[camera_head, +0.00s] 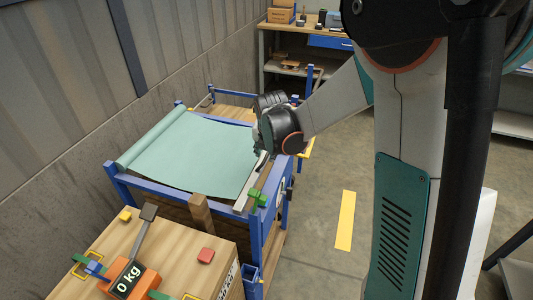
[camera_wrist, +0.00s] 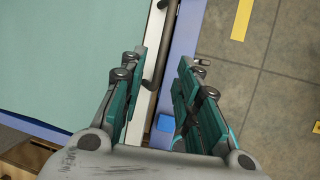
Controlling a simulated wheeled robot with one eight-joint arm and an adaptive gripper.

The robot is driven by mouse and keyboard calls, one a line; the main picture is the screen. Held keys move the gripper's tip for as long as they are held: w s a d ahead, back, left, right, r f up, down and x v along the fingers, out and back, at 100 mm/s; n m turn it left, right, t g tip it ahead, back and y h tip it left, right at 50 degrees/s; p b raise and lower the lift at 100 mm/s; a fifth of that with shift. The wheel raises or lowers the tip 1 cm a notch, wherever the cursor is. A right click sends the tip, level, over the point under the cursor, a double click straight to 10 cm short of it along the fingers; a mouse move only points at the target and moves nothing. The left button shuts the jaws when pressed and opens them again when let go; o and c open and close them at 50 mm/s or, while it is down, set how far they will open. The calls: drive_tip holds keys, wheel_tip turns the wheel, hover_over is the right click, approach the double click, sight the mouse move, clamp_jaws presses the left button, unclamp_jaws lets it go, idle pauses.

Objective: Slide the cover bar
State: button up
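A pale teal sheet (camera_head: 192,150) lies over the top of a blue-framed cart, with a roll at its left edge. A light bar (camera_head: 247,190), which looks like the cover bar, runs along the sheet's right edge. It also shows in the wrist view (camera_wrist: 152,75), with a dark rod-like handle (camera_wrist: 165,45) beside it. My gripper (camera_wrist: 162,62) is open, its two teal fingers apart above the bar and handle. Whether either finger touches them is unclear. In the head view my wrist hides the bar's far part, and the fingers are hard to make out.
The cart's blue frame (camera_head: 140,183) stands close to the wall at left. A workbench (camera_head: 290,32) is at the back. Floor with a yellow stripe (camera_head: 345,220) is clear at right.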

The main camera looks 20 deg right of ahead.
drive_tip(key=d+v, duration=0.1)
drive_tip(key=v, duration=0.8)
drive_tip(key=shift+a, duration=0.45)
drive_tip(key=shift+r, duration=0.1)
drive_tip(key=s+a+r+m+t, duration=0.1)
drive_tip(key=s+r+m, duration=0.1)
drive_tip(key=s+m, duration=1)
drive_tip(key=s+a+r+m+t+y, duration=0.1)
drive_tip(key=s+r+m, duration=0.2)
drive_tip(key=s+m, duration=0.9)
drive_tip(key=m, duration=0.4)
drive_tip(key=shift+s+a, duration=0.3)
drive_tip(key=shift+a, duration=0.05)
